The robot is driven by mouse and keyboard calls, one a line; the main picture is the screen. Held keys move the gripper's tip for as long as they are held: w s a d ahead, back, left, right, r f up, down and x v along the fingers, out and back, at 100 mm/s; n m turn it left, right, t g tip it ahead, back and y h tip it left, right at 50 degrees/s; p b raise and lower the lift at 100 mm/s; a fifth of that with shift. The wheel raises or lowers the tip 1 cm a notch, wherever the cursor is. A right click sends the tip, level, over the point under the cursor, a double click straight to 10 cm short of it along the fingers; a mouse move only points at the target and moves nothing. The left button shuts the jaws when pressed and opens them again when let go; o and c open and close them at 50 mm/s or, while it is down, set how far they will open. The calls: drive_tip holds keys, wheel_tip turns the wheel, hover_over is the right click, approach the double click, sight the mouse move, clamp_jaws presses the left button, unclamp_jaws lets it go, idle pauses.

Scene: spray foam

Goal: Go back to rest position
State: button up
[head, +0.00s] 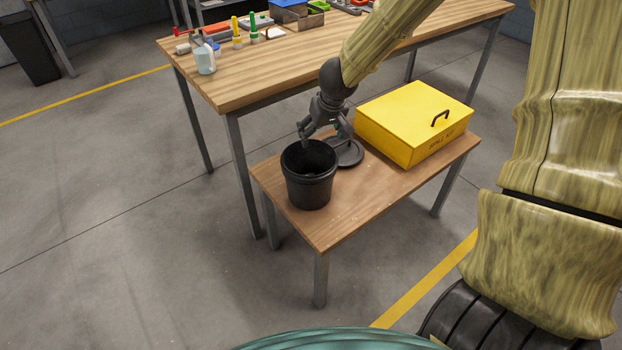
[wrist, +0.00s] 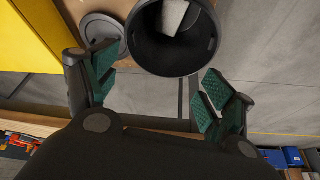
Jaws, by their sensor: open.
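My gripper (head: 325,133) is open and empty in the head view, just above and behind the rim of a black bucket (head: 309,180). In the wrist view my gripper's green-padded fingers (wrist: 155,95) are spread wide, with the bucket (wrist: 146,48) beyond them. A whitish object (wrist: 173,15) lies inside the bucket; its full shape is cut off by the frame edge. A round black lid (head: 346,154) lies flat on the small table beside the bucket, partly behind my gripper; it also shows in the wrist view (wrist: 101,31).
A yellow box with a black handle (head: 412,125) stands on the small wooden table (head: 380,195), right of the bucket. A larger workbench (head: 240,92) behind holds bottles, tools and a blue bin (head: 290,10).

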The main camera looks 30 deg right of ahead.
drive_tip(key=shift+s+r, duration=0.2)
drive_tip(key=shift+r, duration=0.25)
drive_tip(key=s+a+f+n+g+h+p, duration=0.1)
drive_tip(key=s+a+f, duration=0.2)
drive_tip(key=s+f, duration=0.55)
drive_tip(key=s+a+f+g+h+p, duration=0.1)
drive_tip(key=s+a+f, duration=0.2)
drive_tip(key=s+f, duration=0.55)
drive_tip(key=s+a+f+g+y+p, duration=0.1)
drive_tip(key=s+a+f, duration=0.5)
drive_tip(key=s, duration=0.3)
drive_tip(key=s+a+f+n+g+y+p, duration=0.1)
drive_tip(key=s+a+f+y, duration=0.1)
drive_tip(key=s+a+f, duration=0.5)
drive_tip(key=shift+s+a+f, duration=0.2)
drive_tip(key=shift+s+f, duration=0.1)
drive_tip(key=shift+s, duration=0.55)
